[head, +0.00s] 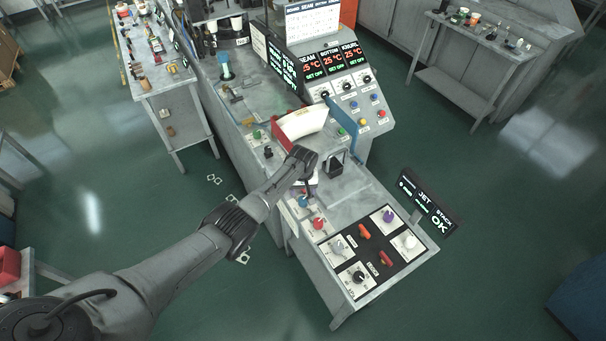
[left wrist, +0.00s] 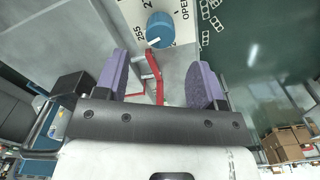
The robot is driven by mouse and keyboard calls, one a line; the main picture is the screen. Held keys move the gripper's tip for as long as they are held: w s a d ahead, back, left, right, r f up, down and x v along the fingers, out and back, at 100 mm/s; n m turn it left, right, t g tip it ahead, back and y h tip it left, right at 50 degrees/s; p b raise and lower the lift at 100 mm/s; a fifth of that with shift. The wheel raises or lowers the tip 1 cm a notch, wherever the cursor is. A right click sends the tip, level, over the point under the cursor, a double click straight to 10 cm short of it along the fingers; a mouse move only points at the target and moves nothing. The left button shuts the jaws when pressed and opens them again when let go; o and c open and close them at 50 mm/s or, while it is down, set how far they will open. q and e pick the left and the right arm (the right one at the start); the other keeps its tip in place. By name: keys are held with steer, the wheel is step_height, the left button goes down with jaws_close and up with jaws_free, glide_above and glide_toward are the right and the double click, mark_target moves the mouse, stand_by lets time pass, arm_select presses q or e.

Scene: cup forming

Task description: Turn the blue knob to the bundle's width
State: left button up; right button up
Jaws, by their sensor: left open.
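The blue knob (left wrist: 160,28) shows in the left wrist view on a white dial plate (left wrist: 130,12). The plate is marked with numbers and OPEN, and the knob's white pointer line is toward the 255 mark. My left gripper (left wrist: 158,72) is open, its two purple fingers spread apart and empty. The knob is ahead of the fingertips, between their lines and apart from them. In the head view my left gripper (head: 309,187) points down close by the blue knob (head: 303,202). The white curved bundle (head: 300,123) lies on the machine between a red guide and a blue guide (head: 342,130).
A red knob (head: 318,223) sits just in front of the blue one. A black panel with several dials and red switches (head: 365,231) fills the machine's front end. The JET STACK OK display (head: 428,202) stands at its right. A red bracket (left wrist: 154,78) shows between the fingers.

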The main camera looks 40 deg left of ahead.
mark_target(303, 199)
arm_select(q)
step_height(303, 199, up, 7)
steer(key=shift+p, duration=0.3)
stand_by(0.6)
